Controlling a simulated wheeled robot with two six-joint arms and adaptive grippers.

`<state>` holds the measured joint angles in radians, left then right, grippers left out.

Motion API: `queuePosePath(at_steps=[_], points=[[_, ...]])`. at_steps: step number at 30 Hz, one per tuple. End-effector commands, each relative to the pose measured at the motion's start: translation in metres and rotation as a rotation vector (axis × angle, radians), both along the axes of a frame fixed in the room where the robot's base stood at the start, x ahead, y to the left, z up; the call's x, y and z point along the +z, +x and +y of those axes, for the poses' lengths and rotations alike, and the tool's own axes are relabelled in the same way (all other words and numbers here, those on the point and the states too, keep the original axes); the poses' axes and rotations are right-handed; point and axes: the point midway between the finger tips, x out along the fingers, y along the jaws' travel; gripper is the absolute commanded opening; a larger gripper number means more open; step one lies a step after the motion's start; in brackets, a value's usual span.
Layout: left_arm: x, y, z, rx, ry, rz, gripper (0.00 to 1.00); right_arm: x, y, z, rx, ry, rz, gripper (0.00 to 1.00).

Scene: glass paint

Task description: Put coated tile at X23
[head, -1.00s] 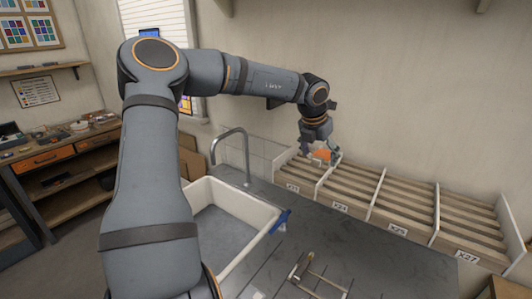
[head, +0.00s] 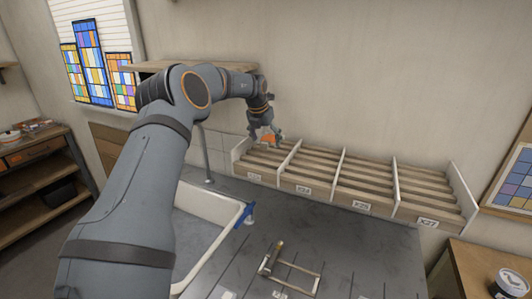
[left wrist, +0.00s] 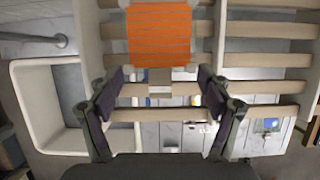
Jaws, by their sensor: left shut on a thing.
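My left gripper (head: 267,136) is shut on an orange tile (head: 269,139) at the leftmost bay of the slatted rack (head: 328,172). This bay carries a small label (head: 255,176), too small to read surely; the bay to its right reads X24 (head: 303,189). In the left wrist view the orange tile (left wrist: 159,35) has thin dark lines across its face and lies between two white dividers, in front of the wooden slats. The finger pads of the left gripper (left wrist: 161,82) show on either side below it. I cannot tell whether the tile touches the slats. My right gripper is not in view.
Bays labelled X25 (head: 361,206) and X27 (head: 428,224) are empty. A white sink (head: 238,218) with a tall tap (head: 206,155) stands left of the rack. A tool with a metal frame (head: 290,268) lies on the grey counter (head: 350,258).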

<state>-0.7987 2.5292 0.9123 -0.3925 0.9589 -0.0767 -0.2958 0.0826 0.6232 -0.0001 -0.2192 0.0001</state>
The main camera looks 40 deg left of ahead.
Motion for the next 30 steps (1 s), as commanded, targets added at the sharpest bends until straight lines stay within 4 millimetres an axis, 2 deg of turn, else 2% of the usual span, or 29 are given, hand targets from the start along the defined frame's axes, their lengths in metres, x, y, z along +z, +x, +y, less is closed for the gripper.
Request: queuePosePath(at_steps=[1, 11, 16, 27, 28, 30], points=[[-0.001, 0.004, 0.003, 0.003, 0.0, 0.002, 0.43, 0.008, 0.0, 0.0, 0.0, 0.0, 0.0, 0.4], [-0.014, 0.012, 0.009, 0.001, 0.001, 0.0, 0.43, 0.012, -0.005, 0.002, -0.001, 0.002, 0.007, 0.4], [-0.041, 0.01, 0.008, 0.001, -0.001, 0.002, 0.43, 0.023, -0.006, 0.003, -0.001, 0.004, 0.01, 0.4], [-0.049, 0.011, 0.008, 0.002, 0.0, -0.001, 0.43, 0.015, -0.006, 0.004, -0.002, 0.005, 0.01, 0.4], [-0.049, 0.01, 0.008, 0.002, -0.001, 0.0, 0.8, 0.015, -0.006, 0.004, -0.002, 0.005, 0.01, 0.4], [-0.047, 0.01, 0.008, 0.002, -0.001, 0.0, 0.89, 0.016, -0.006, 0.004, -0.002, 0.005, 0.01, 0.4]])
